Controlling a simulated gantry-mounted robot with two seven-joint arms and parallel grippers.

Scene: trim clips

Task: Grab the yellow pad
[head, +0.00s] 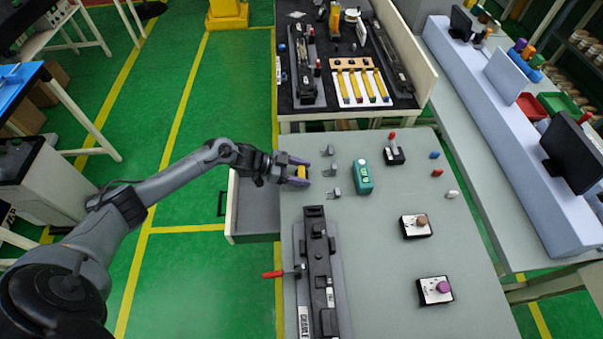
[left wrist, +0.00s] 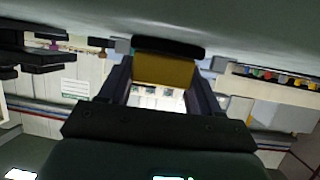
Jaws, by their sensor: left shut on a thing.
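The yellow pad (head: 301,172) is at the left edge of the grey table, between the fingers of my left gripper (head: 298,171). In the left wrist view the yellow pad (left wrist: 164,70) fills the gap between the two dark fingers, with a black part along its upper edge. My left gripper (left wrist: 160,85) is shut on it. I cannot tell whether the pad touches the table. My right gripper is not in view.
Small grey clips (head: 330,171) stand just right of the gripper, near a teal device (head: 363,177). A long black fixture (head: 318,265) with a red handle lies in front. An open drawer (head: 255,205) is below the arm. The table's middle right has free room.

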